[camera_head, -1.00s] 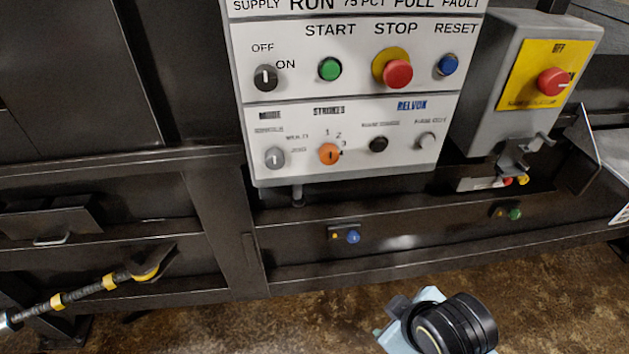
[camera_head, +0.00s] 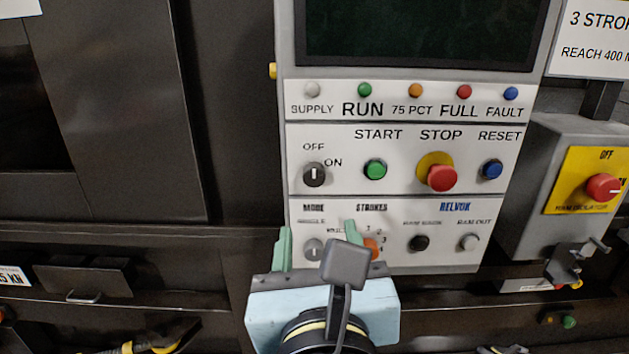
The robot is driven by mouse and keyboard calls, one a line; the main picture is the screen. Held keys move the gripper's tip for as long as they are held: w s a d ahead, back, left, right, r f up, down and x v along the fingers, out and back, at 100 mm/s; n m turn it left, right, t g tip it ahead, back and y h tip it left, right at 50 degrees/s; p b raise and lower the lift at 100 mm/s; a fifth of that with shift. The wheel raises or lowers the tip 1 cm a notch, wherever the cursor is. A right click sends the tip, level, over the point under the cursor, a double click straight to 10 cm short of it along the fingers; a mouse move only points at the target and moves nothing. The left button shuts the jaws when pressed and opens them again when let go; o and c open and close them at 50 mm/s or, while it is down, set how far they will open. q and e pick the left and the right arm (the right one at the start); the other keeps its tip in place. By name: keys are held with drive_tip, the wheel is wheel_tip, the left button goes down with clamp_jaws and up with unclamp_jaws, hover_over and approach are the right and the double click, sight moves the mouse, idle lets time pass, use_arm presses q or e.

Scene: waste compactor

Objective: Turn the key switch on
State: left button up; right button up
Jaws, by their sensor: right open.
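The key switch (camera_head: 314,174) is a dark round knob with a white upright mark, at the upper left of the white control panel (camera_head: 330,145). Its mark points up toward OFF, with ON to its right. My right gripper (camera_head: 316,240) is below the key switch, in front of the lower panel row. Its two green fingers stand apart, pointing up, with nothing between them. The fingers and gripper body partly cover the mode knob (camera_head: 313,249) and the orange strokes knob (camera_head: 372,248). My left gripper is not in view.
Right of the key switch are the green start button (camera_head: 375,169), red stop button (camera_head: 441,177) and blue reset button (camera_head: 491,169). A dark screen (camera_head: 420,32) is above. A grey isolator box (camera_head: 520,200) with a red knob stands out at the right.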

sight(315, 179)
drive_tip(key=w, duration=0.6)
drive_tip(key=w+p, duration=0.1)
drive_tip(key=w, duration=0.6)
drive_tip(key=shift+w+a+r, duration=0.1)
drive_tip(key=shift+w+a, duration=0.05)
drive_tip(key=shift+a, duration=0.05)
